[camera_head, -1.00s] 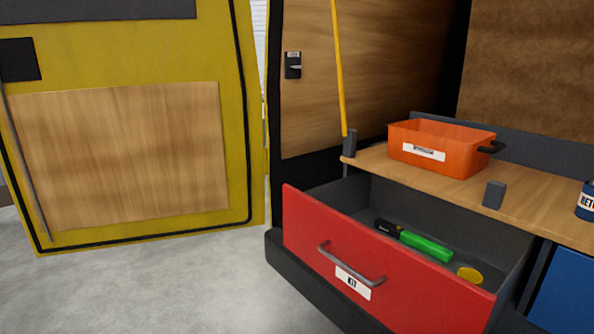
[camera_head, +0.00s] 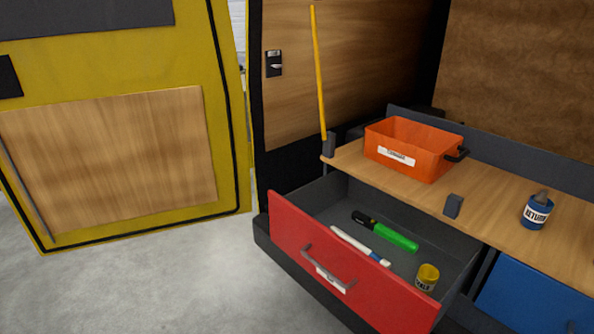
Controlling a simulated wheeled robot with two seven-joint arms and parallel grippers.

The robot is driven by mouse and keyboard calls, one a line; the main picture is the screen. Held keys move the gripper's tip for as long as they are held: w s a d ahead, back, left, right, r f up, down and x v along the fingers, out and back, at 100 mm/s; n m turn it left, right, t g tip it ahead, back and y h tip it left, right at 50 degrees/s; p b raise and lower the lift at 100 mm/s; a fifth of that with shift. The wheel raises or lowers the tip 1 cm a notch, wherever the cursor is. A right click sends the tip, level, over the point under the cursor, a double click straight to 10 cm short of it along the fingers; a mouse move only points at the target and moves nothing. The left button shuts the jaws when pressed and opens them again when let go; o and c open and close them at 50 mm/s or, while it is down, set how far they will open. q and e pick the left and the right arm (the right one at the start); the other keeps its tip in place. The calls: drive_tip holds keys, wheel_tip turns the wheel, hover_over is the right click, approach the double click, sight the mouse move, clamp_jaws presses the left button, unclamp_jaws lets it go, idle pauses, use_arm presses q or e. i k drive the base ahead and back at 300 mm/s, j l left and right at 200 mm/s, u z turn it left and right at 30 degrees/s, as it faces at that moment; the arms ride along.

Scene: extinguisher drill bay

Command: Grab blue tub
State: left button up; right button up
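A small blue tub (camera_head: 537,212) stands upright on the wooden shelf top (camera_head: 490,205) at the right. It has a white label whose letters look like "RETURN". A greyish-brown object sticks up out of its opening; I cannot tell what it is. Neither of my grippers shows in the head view.
An orange bin (camera_head: 405,150) sits on the shelf, left of the tub. Below, the open red drawer (camera_head: 345,262) holds a green and black tool (camera_head: 395,238), a white and blue pen-like item (camera_head: 358,246) and a yellow tub (camera_head: 427,278). A grey block (camera_head: 453,205) stands at the shelf's front edge.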

sight(535, 215)
drive_tip(key=z, duration=1.65)
drive_tip(key=u, duration=0.75)
drive_tip(key=i+l+u, duration=0.45)
drive_tip(key=l, duration=0.15)
drive_tip(key=i+l+u, duration=0.2)
drive_tip(key=l, duration=0.15)
drive_tip(key=l+u, duration=0.25)
drive_tip(key=i+l, duration=0.05)
drive_tip(key=l, duration=0.05)
